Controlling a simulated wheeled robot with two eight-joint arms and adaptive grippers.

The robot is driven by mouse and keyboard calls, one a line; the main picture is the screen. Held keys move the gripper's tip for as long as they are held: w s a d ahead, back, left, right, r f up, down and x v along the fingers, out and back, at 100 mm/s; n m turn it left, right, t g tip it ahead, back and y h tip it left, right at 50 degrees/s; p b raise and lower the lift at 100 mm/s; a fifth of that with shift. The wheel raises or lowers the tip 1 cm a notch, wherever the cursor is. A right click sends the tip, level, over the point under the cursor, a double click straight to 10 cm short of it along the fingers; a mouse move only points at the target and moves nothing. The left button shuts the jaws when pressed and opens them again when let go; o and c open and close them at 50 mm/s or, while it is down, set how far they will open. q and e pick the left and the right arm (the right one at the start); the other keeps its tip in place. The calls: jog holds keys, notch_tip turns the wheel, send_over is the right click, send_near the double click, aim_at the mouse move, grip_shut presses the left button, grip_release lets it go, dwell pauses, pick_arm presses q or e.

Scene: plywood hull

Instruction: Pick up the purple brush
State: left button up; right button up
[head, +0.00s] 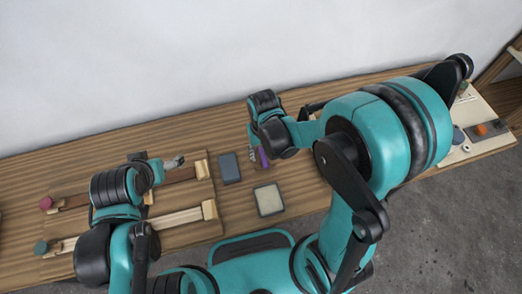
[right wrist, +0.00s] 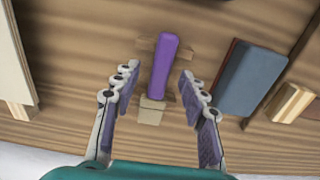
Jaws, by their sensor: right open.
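The purple brush (head: 263,157) is on the wooden bench, partly hidden by my right gripper (head: 257,146) in the head view. In the right wrist view the purple brush (right wrist: 165,62) lies over small light wooden pieces (right wrist: 152,110) that look like a rest. My right gripper (right wrist: 158,88) is open, with one finger on each side of the brush's near end and a gap on both sides. My left gripper (head: 173,162) is over the wooden clamps at the left, away from the brush; its jaws are too small to read.
A blue-grey block (head: 230,167) lies left of the brush, and a pale framed pad (head: 268,199) lies nearer me. Bar clamps (head: 180,218) lie on the left of the bench. A wall (head: 150,60) stands behind. A light board with items (head: 480,128) is at the far right.

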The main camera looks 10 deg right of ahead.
grip_shut()
jog(key=shift+r, duration=0.15)
